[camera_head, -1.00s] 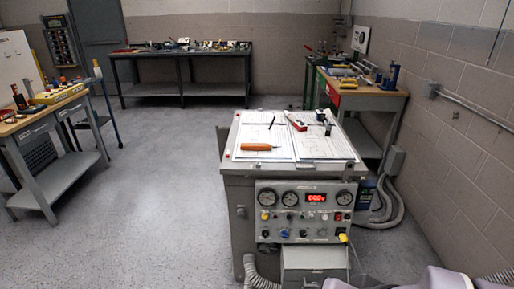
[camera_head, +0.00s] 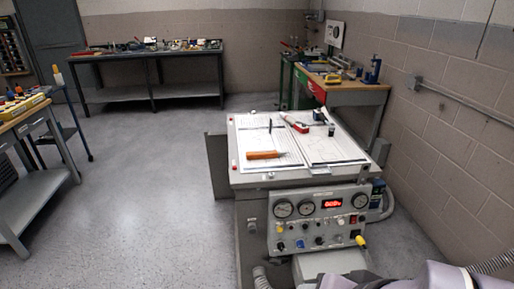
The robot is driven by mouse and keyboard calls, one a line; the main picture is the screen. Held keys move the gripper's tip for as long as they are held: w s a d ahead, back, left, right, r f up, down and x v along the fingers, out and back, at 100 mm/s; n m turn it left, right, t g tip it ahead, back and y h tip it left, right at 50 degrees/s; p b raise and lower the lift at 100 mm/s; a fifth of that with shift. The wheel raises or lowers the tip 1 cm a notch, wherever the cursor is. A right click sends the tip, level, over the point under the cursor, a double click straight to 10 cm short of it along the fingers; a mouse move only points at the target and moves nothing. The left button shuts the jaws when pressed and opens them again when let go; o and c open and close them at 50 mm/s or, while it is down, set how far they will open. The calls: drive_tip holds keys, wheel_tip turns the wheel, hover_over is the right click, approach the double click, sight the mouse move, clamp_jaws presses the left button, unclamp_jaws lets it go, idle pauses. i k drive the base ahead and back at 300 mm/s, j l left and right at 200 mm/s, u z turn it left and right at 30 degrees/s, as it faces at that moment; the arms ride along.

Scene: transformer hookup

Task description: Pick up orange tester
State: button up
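An orange tester (camera_head: 265,155), a slim orange bar with a thin dark tip at its right, lies on the papers on top of the grey test cabinet (camera_head: 240,178). It is near the front left of that top. My gripper is not in view. Only a grey-purple part of my own arm shows at the bottom right, well in front of the cabinet.
On the same top are a dark pen (camera_head: 270,126), a red and white device (camera_head: 294,123) and small dark items at the back right. A control panel (camera_head: 318,219) faces me. Workbenches stand left, behind and right. Floor left of the cabinet is clear.

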sight(272, 153)
drive_tip(key=i+j+z, duration=0.2)
drive_tip(key=j, duration=0.2)
drive_tip(key=i+j+z, duration=0.15)
drive_tip(key=i+j, duration=0.15)
drive_tip(key=j, duration=0.15)
drive_tip(key=i+j+z, duration=0.2)
drive_tip(key=j, duration=0.25)
drive_tip(key=i+j+z, duration=0.2)
drive_tip(key=j, duration=0.3)
drive_tip(key=i+j+z, duration=0.2)
drive_tip(key=j, duration=0.3)
drive_tip(key=j+z, duration=0.15)
drive_tip(key=j, duration=0.4)
drive_tip(key=j+z, duration=0.2)
drive_tip(key=j, duration=0.35)
drive_tip(key=i+j+z, duration=0.3)
drive_tip(key=i+j, duration=0.25)
